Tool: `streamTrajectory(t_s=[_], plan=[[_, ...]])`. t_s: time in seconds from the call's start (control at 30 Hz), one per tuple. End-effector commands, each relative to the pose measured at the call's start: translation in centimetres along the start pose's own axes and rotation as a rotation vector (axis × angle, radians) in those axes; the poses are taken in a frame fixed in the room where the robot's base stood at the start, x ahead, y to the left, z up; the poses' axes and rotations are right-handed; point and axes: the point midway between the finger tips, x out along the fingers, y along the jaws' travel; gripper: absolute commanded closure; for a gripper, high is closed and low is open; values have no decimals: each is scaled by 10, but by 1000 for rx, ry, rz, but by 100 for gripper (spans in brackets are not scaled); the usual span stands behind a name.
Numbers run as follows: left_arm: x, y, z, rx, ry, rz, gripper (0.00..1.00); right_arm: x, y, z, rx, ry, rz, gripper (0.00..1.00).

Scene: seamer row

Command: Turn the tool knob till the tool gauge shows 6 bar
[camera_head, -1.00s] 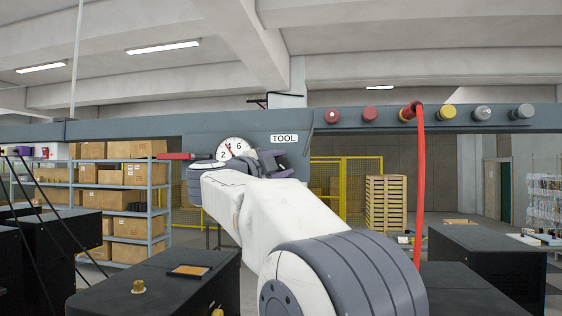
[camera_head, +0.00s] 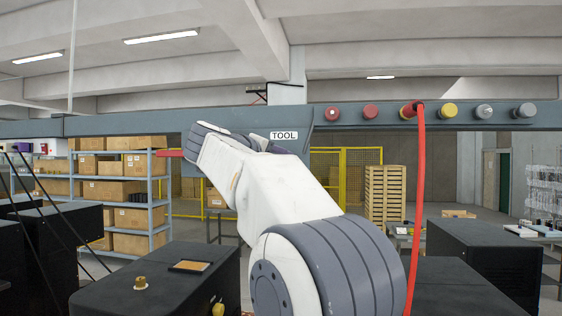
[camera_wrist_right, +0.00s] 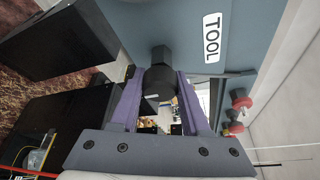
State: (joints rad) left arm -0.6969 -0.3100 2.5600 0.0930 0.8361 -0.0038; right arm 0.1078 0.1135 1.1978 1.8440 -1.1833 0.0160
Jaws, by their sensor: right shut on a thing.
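The TOOL label (camera_head: 284,135) is on the grey overhead panel in the head view, and it also shows in the wrist view (camera_wrist_right: 212,38). In the wrist view my right gripper (camera_wrist_right: 162,72) has its purple fingers on both sides of the black tool knob (camera_wrist_right: 160,78), shut on it. The knob sits on a dark stem at the panel. In the head view my right arm covers the tool gauge, the knob and the gripper's fingers, so no gauge reading can be seen. My left gripper is not in view.
The beam (camera_head: 380,116) carries a row of coloured round fittings at the right. A red hose (camera_head: 420,200) hangs down from one of them. Black cabinets (camera_head: 160,285) stand below, and shelves with boxes (camera_head: 125,190) are behind at the left.

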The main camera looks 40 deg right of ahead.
Motion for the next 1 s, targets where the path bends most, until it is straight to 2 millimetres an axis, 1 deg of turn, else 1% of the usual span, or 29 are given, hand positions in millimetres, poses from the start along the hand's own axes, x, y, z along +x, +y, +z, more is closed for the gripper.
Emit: streamTrajectory(t_s=[0.23,0.67,0.7,0.73,0.77,1.0], plan=[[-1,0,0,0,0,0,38,0,2,0,49,2,24,100],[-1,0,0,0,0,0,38,0,2,0,54,2,27,100],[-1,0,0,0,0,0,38,0,2,0,54,2,27,42],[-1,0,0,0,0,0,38,0,2,0,54,2,27,31],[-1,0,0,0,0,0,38,0,2,0,54,2,26,24],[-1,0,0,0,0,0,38,0,1,0,55,1,25,24]])
